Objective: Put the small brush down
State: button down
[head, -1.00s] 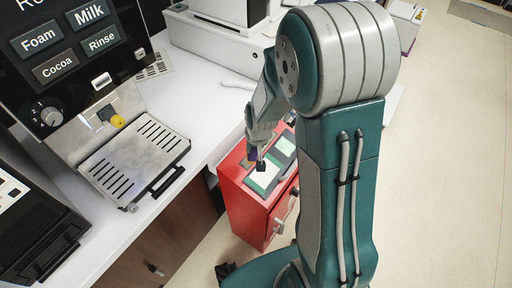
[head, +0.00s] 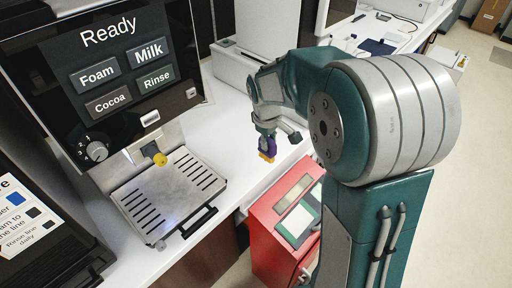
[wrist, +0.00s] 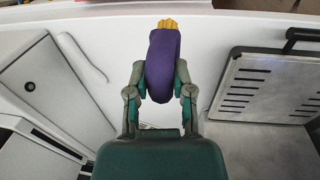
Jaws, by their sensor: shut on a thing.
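The small brush has a purple handle and yellow bristles. It shows in the wrist view (wrist: 163,65) between the two fingers of my gripper (wrist: 160,85), bristles pointing away from the palm. In the head view the brush (head: 268,148) hangs from my gripper (head: 268,126), bristles down, over the white counter (head: 232,118) to the right of the coffee machine's drip tray. The gripper is shut on it. I cannot tell exactly how high the bristles are above the counter.
The coffee machine (head: 110,60) with its drip tray (head: 170,190) stands at the left. A red cabinet (head: 262,222) with green-edged panels on top stands below the counter's front edge. A white box-shaped machine (head: 240,68) is behind. Some counter around the gripper is clear.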

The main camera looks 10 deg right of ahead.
jog(key=w+f, duration=0.6)
jog(key=f, duration=0.1)
jog(key=w+a+f, duration=0.1)
jog(key=w+f, duration=0.2)
jog(key=shift+w+a+f, duration=0.1)
jog(key=shift+w+f, duration=0.15)
jog(key=shift+w, duration=0.15)
jog(key=shift+a+f, duration=0.25)
jog(key=shift+f, duration=0.05)
jog(key=shift+c, duration=2.4)
grip_release()
jog(key=shift+d+f, duration=0.1)
jog(key=shift+d, duration=0.1)
